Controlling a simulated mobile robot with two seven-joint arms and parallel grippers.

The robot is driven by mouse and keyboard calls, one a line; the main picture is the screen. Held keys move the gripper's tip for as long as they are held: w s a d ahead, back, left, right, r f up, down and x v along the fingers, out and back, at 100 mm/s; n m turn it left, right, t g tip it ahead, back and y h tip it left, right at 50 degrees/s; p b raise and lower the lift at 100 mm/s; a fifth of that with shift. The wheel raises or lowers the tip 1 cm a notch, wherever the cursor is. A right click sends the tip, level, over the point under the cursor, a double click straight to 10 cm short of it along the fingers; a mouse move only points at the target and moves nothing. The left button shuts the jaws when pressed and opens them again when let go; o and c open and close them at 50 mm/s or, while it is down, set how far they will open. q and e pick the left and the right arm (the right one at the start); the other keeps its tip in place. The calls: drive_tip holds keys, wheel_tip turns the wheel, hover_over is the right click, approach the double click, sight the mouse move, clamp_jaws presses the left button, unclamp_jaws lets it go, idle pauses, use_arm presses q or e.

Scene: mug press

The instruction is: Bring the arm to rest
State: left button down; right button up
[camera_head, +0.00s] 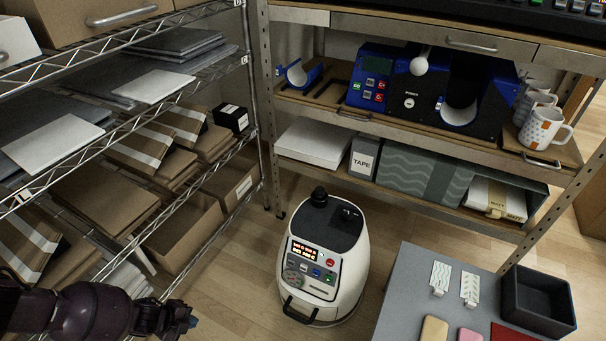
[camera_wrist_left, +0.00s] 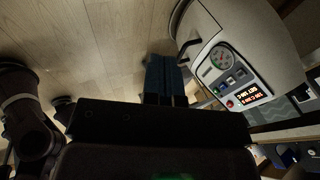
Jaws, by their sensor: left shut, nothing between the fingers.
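My left arm (camera_head: 85,312) reaches in from the lower left in the head view, low in front of the shelving. Its gripper (camera_head: 190,322) is small and dark there, near the bottom edge, empty and apart from everything around it. In the left wrist view its blue-dark fingers (camera_wrist_left: 166,78) lie together, shut with nothing between them, over the wood floor. My right gripper does not show in either view.
A white rounded machine (camera_head: 325,258) with a button panel stands on the floor, right of the left gripper. Wire shelving (camera_head: 130,50) with boxes is at left. The blue mug press (camera_head: 425,95) and white mugs (camera_head: 545,130) stand on a shelf. A grey table (camera_head: 415,275) is lower right.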

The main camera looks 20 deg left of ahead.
use_arm(q)
drive_tip(key=s+d+r+n+h, duration=0.1)
drive_tip(key=s+d+r+n, duration=0.2)
drive_tip(key=s+d+r, duration=0.6)
drive_tip(key=s+d+r+n+t, duration=0.1)
drive_tip(key=s+d+r+n, duration=0.15)
drive_tip(key=r, duration=0.75)
drive_tip(key=s+d+r+n+t, duration=0.1)
drive_tip(key=s+r, duration=0.2)
drive_tip(key=r, duration=0.8)
drive_tip(key=d+f+n+t+y, duration=0.1)
drive_tip(key=d+n+t+y, duration=0.2)
drive_tip(key=d+n, duration=0.5)
wheel_tip(320, 180, up, 10)
drive_tip(key=a+n+p, duration=0.2)
drive_tip(key=n+p, duration=0.1)
drive_tip(key=p, duration=1.3)
drive_tip(key=shift+s+a+t+y+p, duration=0.25)
drive_tip(key=shift+s+t+y+p, duration=0.05)
drive_tip(key=shift+s+p, duration=0.1)
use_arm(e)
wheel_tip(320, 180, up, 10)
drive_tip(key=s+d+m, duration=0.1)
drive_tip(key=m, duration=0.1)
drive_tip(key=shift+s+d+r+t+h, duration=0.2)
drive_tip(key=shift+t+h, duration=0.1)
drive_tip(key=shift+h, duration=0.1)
